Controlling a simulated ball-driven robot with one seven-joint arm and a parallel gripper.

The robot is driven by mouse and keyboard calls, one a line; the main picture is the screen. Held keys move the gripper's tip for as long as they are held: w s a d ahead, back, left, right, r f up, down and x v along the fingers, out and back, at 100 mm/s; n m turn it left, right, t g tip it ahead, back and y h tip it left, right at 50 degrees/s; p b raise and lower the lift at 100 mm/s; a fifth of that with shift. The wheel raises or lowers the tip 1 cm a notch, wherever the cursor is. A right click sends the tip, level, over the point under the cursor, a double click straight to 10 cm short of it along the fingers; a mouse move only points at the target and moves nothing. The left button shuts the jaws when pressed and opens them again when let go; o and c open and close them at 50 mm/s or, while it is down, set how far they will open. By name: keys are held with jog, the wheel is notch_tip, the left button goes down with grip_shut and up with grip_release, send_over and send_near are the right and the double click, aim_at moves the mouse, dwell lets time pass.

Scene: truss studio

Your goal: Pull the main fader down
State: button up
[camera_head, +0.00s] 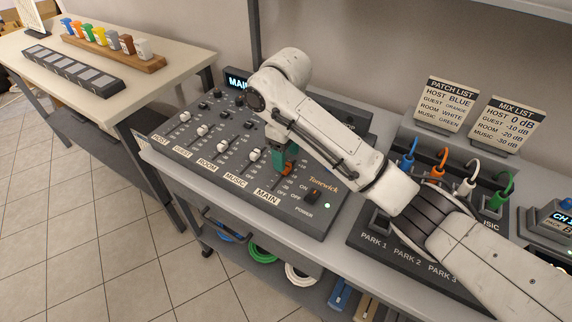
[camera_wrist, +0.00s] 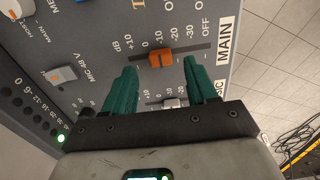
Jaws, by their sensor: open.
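The mixer (camera_head: 215,155) is a dark console on the bench. Its orange main fader cap (camera_wrist: 161,59) sits partway along its slot, near the -10 mark, beside the MAIN label (camera_wrist: 225,38). In the head view the orange cap (camera_head: 287,168) shows just below my fingers. My gripper (camera_head: 284,160) points down over the main strip, open and empty. In the wrist view my gripper (camera_wrist: 160,64) has its green fingers on either side of the cap along the slot, one toward +10, one toward OFF. Gaps show on both sides. I cannot tell how low the fingertips are.
White-capped faders (camera_head: 253,154) stand left of the main strip. A power switch (camera_head: 312,196) is close by on the right. The cable park panel (camera_head: 383,228) with colored plugs lies further right, under my arm. A side table (camera_head: 150,85) stands at left.

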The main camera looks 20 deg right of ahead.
jog(key=shift+f, duration=1.5)
grip_shut()
